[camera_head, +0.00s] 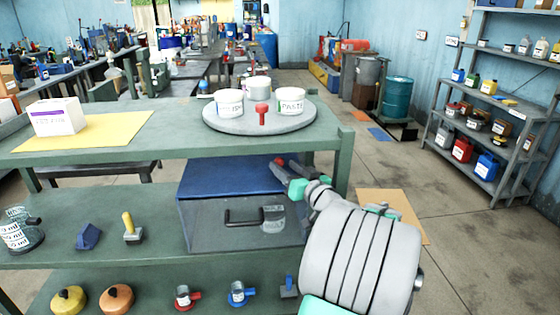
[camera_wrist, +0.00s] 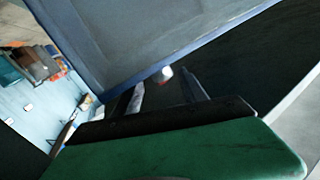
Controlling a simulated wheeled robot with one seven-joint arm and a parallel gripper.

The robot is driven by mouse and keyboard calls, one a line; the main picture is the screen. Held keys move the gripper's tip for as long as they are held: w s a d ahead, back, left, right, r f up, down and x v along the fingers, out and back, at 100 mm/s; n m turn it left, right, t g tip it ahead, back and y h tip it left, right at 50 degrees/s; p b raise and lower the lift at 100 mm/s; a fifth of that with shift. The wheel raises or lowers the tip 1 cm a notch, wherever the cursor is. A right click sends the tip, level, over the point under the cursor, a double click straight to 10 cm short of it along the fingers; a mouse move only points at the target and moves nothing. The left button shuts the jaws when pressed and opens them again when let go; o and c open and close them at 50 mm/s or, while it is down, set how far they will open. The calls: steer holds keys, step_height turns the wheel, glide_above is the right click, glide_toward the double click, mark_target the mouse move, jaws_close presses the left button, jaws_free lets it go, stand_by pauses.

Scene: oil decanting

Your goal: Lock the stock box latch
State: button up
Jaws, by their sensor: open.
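The stock box (camera_head: 225,222) is a grey box with a blue lid and a black front handle. It stands on the middle shelf, and its lid looks down. My gripper (camera_head: 284,170) is at the box's right rear side, partly hidden by my arm. In the wrist view my gripper (camera_wrist: 163,92) is open, with two dark fingers apart and a box panel (camera_wrist: 135,35) with a blue edge close ahead. A small white and reddish piece (camera_wrist: 166,73) shows just beyond the fingertips. I cannot tell if it is the latch, or whether the fingers touch it.
The workbench top (camera_head: 180,135) is just above the box and limits room overhead. A round turntable (camera_head: 262,117) with several white tubs stands on it. A bench post (camera_head: 342,165) is right of the box. The shelf left of the box holds a yellow-handled tool (camera_head: 130,228).

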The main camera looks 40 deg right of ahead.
steer(key=shift+w+d, duration=0.2)
steer(key=shift+w, duration=0.85)
jaws_close()
stand_by(0.6)
